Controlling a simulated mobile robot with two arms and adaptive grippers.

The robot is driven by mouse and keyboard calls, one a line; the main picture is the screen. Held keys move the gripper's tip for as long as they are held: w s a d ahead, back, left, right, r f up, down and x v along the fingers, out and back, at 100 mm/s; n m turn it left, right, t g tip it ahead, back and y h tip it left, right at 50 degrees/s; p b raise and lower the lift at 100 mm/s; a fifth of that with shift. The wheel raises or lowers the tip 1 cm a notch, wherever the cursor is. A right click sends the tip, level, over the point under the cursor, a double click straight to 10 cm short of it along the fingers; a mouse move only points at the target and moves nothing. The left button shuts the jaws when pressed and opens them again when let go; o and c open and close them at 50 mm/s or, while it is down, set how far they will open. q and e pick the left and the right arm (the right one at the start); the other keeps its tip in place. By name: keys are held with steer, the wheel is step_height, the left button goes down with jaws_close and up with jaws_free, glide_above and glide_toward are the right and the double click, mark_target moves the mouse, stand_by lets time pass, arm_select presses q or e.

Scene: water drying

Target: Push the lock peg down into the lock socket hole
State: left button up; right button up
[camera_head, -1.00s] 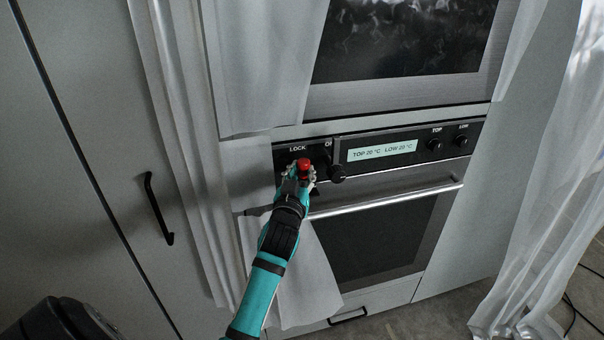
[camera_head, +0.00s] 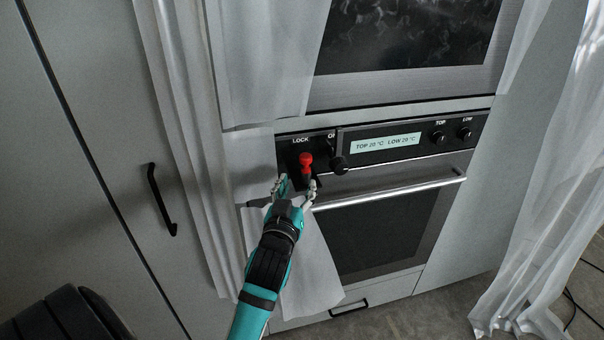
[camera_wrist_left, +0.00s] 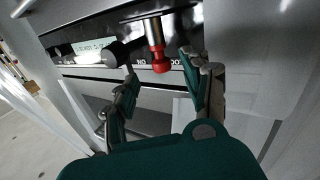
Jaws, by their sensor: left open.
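The lock peg (camera_head: 306,160) has a red knob and a reddish stem. It stands upright under the LOCK label on the dark oven panel. It also shows in the left wrist view (camera_wrist_left: 157,52), where its base is metallic and the picture is upside down. The lock socket hole around its base is hidden, so its depth cannot be told. My left gripper (camera_head: 297,185) is open and empty, just below and in front of the peg. In the left wrist view, its fingers stand on either side of the red knob, apart from it. My right gripper is not in view.
A black knob (camera_head: 339,165) sits close to the right of the peg. Further right are a lit display (camera_head: 388,142) and two more knobs. The oven handle (camera_head: 390,189) runs below the panel. Pale cloth (camera_head: 303,270) hangs near my left arm.

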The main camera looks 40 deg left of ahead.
arm_select(q)
steer(key=v, duration=0.3)
steer(key=shift+s+d, duration=0.15)
steer(key=shift+s, duration=0.15)
steer(key=w+d+f+m+g+h+b, duration=0.1)
steer(key=d+f+m+g+h, duration=0.15)
steer(key=f, duration=0.95)
steer(key=w+d+f+m+g+h, duration=0.15)
steer(key=d+f, duration=0.25)
steer(key=f, duration=0.7)
steer(key=s+d+f+m+g+h+b, duration=0.1)
steer(key=s+d+f, duration=0.15)
steer(key=f, duration=0.65)
steer(key=s+d+f+g+h, duration=0.15)
steer(key=s+f, duration=0.25)
steer(key=f, duration=0.5)
steer(key=s+d+f+m+g+b, duration=0.2)
steer(key=s+f+g, duration=0.3)
steer(key=s+f, duration=1.3)
steer(key=s+a+f+g, duration=0.1)
steer(key=s+f, duration=0.3)
steer(key=s, duration=0.5)
steer(key=s+a+f+m+g, duration=0.1)
steer(key=s+a+f+g, duration=0.1)
steer(key=s, duration=0.7)
steer(key=shift+s+f+g, duration=0.3)
steer(key=shift+f+g, duration=0.25)
steer(key=shift+f, duration=0.4)
